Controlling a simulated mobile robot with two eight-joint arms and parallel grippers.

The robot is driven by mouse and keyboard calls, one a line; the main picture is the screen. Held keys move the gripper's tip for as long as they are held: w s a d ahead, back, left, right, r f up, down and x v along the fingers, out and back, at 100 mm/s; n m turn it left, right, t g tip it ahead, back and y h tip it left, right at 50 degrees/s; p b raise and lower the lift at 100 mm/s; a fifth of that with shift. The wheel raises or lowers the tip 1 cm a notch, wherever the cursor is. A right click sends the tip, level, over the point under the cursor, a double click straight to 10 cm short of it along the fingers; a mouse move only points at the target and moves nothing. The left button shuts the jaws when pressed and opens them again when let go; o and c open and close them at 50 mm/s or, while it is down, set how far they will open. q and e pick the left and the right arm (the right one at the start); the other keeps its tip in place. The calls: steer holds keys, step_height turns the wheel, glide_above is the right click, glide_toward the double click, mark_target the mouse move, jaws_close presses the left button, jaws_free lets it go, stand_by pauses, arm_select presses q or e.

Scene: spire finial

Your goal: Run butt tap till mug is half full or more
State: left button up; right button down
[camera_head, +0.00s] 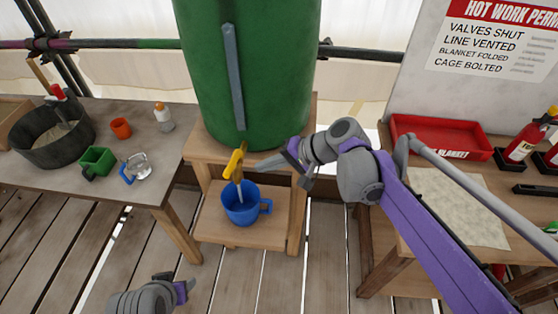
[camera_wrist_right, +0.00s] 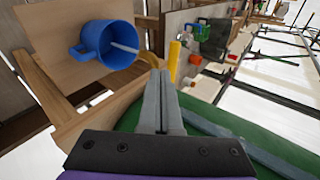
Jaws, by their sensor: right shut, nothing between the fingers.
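The green butt (camera_head: 245,70) stands on a wooden stand, with a yellow tap (camera_head: 234,163) low on its front. The blue mug (camera_head: 240,214) stands upright on the lower shelf under the tap, its handle to the right. A pale stream runs from the tap into the mug. The mug (camera_wrist_right: 110,45) and stream also show in the right wrist view; the water level cannot be made out. My right gripper (camera_head: 254,168) is shut and empty, just right of the tap; whether it touches is unclear. My left gripper (camera_head: 179,288) is low at the front, away from everything, its jaws unclear.
The left table holds a dark basin (camera_head: 52,140), a green cup (camera_head: 97,161), a clear mug with a blue handle (camera_head: 139,168), an orange cup (camera_head: 121,128) and a bottle (camera_head: 164,118). On the right table are a red tray (camera_head: 442,137) and an extinguisher (camera_head: 520,147).

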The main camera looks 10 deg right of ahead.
mark_target(232, 164)
steer(key=w+a+f, duration=0.2)
steer(key=w+a, duration=0.1)
steer(key=a, duration=0.2)
steer(key=shift+a+f, duration=0.35)
